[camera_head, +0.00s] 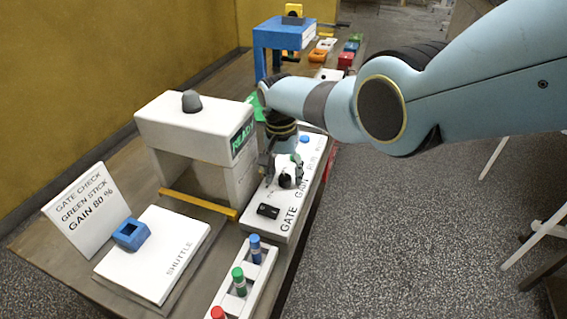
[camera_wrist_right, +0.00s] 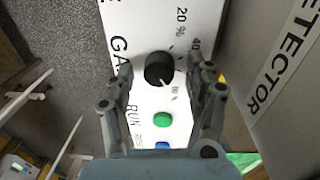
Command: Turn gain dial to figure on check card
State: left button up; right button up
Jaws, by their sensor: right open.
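The check card (camera_head: 80,208) stands upright at the left and reads GATE CHECK, GREEN STICK, GAIN 80 %. The gain dial (camera_head: 285,181) is a dark round knob on the white gate panel (camera_head: 310,160). In the right wrist view the dial (camera_wrist_right: 159,69) has figures around it, with 20 % and 40 legible; I cannot tell where it points. My right gripper (camera_head: 281,172) is over the dial, pointing down. In the wrist view its open fingers (camera_wrist_right: 161,84) stand on either side of the dial, apart from it. My left gripper is not in view.
A white detector arch (camera_head: 195,130) with a READY sign stands beside the panel, with a yellow bar (camera_head: 198,204) in front. The shuttle plate (camera_head: 155,255) bears a blue socket (camera_head: 131,233). A rack (camera_head: 262,272) holds red, green (camera_head: 239,282) and blue sticks. A green button (camera_wrist_right: 162,120) is near the dial.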

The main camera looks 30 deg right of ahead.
aim_at(282, 176)
notch_tip(282, 176, up, 12)
jog(key=shift+w+a, duration=0.25)
jog(key=shift+w, duration=0.05)
jog(key=shift+f, duration=0.1)
dwell(0.4)
